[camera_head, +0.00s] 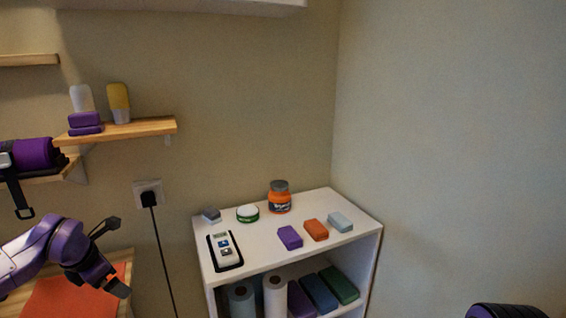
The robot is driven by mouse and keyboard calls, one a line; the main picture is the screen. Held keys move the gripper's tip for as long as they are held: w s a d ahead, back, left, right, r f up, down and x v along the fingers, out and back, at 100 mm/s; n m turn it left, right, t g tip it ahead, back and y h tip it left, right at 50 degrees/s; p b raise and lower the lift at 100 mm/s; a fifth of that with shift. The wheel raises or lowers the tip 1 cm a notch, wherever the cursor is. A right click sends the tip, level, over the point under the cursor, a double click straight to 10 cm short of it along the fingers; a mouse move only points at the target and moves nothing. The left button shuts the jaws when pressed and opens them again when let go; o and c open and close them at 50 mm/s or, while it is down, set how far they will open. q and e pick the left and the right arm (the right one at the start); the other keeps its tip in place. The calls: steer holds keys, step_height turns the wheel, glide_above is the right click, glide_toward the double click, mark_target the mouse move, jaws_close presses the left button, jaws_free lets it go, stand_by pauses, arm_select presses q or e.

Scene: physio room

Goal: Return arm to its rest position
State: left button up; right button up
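My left arm comes in from the left edge, purple and white. Its dark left gripper (113,257) points right, with its two fingers spread apart and nothing between them. It hangs in front of the wall, left of the white shelf unit (262,258) and above an orange-topped wooden surface (75,297). Only a dark purple rounded part, probably of my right arm, shows at the bottom right edge. My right gripper is out of view.
The white unit's top holds a device in a black tray (225,251), an orange jar (279,197), a green-white tub (247,213) and small blocks. Rolls and blocks fill its lower shelf. A wooden wall shelf (150,127) holds bottles. A black cord (161,250) hangs from a socket.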

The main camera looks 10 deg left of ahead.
arm_select(q)
steer(key=s+d+f+m+t+y, duration=0.1)
steer(key=s+d+f+m+y, duration=0.2)
steer(key=d+f+m, duration=0.4)
steer(key=s+d+f+m+t+y, duration=0.2)
steer(key=d+f+m, duration=0.3)
steer(key=f, duration=0.4)
steer(key=s+d+f+m+g+h, duration=0.1)
steer(key=s+d+f+m+g, duration=0.1)
steer(key=s+f+m, duration=0.4)
steer(key=s+d+f+m+g+h, duration=0.1)
steer(key=s+f+m, duration=0.4)
steer(key=s, duration=1.2)
step_height(320, 180, down, 4)
steer(key=shift+s+d+f+m+g, duration=0.15)
steer(key=shift+d+m+g, duration=0.25)
steer(key=shift+d+g, duration=0.4)
steer(key=shift+d, duration=0.1)
